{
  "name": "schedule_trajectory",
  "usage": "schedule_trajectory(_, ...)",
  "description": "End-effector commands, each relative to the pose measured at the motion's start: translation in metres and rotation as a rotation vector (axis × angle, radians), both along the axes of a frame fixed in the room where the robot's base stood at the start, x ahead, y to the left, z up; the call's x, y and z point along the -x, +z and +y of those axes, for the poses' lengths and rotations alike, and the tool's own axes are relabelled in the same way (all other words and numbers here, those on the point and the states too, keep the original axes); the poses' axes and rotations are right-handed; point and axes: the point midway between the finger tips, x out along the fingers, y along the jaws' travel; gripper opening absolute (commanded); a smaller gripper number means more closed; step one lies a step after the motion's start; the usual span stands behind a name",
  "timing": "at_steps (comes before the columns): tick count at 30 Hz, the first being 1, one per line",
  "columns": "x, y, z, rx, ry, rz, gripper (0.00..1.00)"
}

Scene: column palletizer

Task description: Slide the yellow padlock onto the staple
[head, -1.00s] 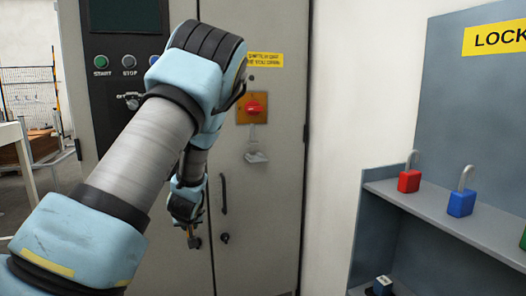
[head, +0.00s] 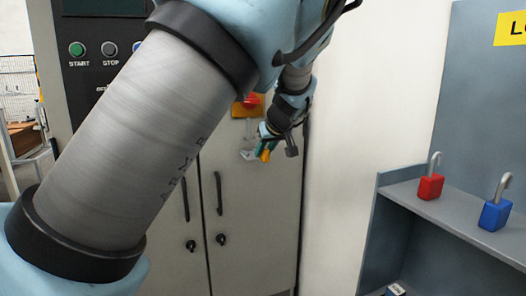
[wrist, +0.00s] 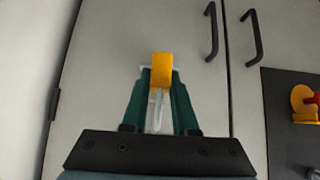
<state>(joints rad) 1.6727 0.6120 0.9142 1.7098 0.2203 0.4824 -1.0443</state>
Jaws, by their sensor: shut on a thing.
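The yellow padlock (wrist: 162,70) is in my gripper (wrist: 158,98), its body beyond the green fingertips and its pale shackle between the fingers. In the head view my gripper (head: 266,146) holds the padlock (head: 265,155) in front of the grey cabinet, low and right of the red switch. A pale metal fitting (head: 248,154), which seems to carry the staple, shows just left of the padlock below the switch. The staple itself is too small to make out. The padlock appears apart from it, but the depth gap is unclear.
Black handles (head: 219,193) are on the cabinet doors (head: 240,235). At right, a grey shelf (head: 450,220) holds a red padlock (head: 430,187) and a blue padlock (head: 495,214).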

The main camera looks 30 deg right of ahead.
Motion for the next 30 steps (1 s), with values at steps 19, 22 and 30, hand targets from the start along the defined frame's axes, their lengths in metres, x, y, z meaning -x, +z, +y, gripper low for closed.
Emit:
schedule_trajectory(19,-0.031,-0.003,-0.003,-0.001,-0.001,-0.001,0.0)
schedule_trajectory(22,-0.036,-0.004,-0.003,-0.001,0.0,-0.001,0.0)
schedule_trajectory(30,-0.048,-0.005,-0.005,0.0,0.0,0.0,0.0)
